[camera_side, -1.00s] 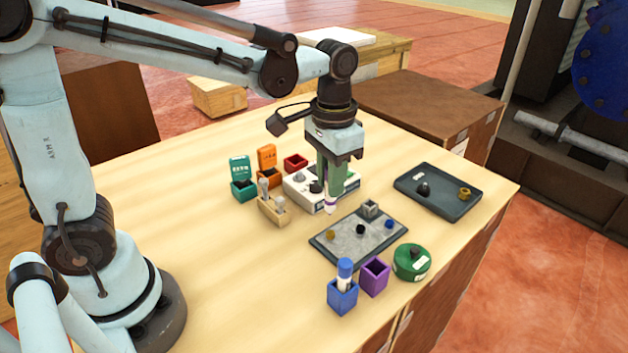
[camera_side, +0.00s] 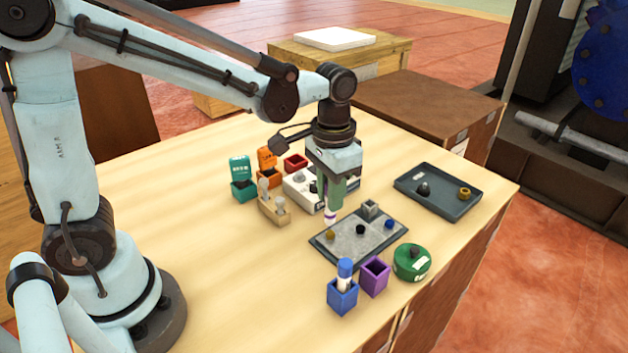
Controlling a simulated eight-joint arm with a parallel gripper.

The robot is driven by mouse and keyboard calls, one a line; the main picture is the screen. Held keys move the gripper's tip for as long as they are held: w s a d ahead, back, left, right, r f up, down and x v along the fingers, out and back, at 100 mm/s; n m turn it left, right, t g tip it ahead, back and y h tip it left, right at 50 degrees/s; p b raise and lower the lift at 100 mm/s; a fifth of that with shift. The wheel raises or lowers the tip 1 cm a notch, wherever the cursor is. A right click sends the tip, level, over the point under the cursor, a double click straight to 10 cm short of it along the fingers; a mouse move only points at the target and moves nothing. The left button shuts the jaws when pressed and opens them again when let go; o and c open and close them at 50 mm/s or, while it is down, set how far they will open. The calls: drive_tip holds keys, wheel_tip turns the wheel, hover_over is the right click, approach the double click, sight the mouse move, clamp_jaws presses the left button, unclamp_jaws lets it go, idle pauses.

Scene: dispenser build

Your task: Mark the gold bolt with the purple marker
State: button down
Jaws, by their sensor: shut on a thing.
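My gripper (camera_side: 330,200) is shut on the purple marker (camera_side: 330,217). The marker points down, and only its lower end, white with a purple band, shows below the fingers. The gold bolt (camera_side: 331,235) is a small gold piece near the left corner of the grey plate (camera_side: 347,248). The marker's lower end is just above the bolt in the picture; I cannot tell whether they touch. The purple holder (camera_side: 374,277) is an empty open box in front of the plate.
The plate also bears a black piece (camera_side: 360,229), a blue piece (camera_side: 389,224) and a grey block (camera_side: 370,208). A blue holder (camera_side: 342,298) with a blue marker, a green round container (camera_side: 411,263) and a dark tray (camera_side: 440,205) stand nearby. Stamps and boxes stand behind left.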

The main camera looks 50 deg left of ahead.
drive_tip(key=shift+f, duration=0.65)
idle(0.5)
drive_tip(key=shift+d+f, duration=0.1)
drive_tip(key=shift+d, duration=0.55)
idle(0.9)
drive_tip(key=shift+d, duration=0.55)
idle(0.4)
drive_tip(key=shift+f, duration=0.65)
idle(0.8)
idle(0.3)
drive_tip(key=shift+r, duration=3)
